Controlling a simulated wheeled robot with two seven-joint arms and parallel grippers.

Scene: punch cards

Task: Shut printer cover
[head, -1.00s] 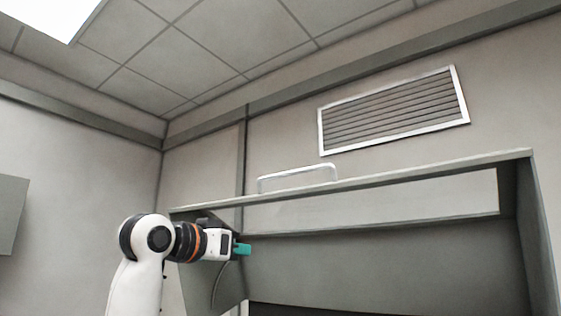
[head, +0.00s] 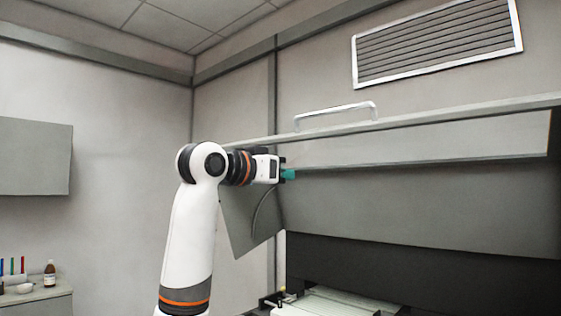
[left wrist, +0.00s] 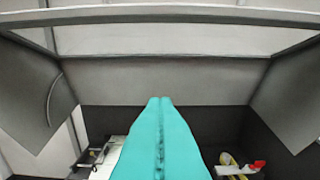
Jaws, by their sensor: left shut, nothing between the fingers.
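The printer cover (head: 420,205) is a large grey hood. It is raised, with a pale metal handle (head: 336,115) at its upper edge. My left gripper (head: 288,174) is up at the left part of the cover, in front of its underside. In the left wrist view the teal fingers (left wrist: 160,140) lie together with nothing between them, pointing toward the cover's inner face (left wrist: 160,80). I cannot tell whether the fingertips touch the cover. The dark opening of the printer (head: 400,268) shows below the cover. My right gripper is not in view.
Pale printer parts (head: 335,304) lie under the raised cover. At the lower left a side bench (head: 40,297) holds a brown bottle (head: 49,274), a small white bowl and coloured tubes. A grey wall cabinet (head: 35,156) hangs above it. A vent (head: 437,42) is on the wall.

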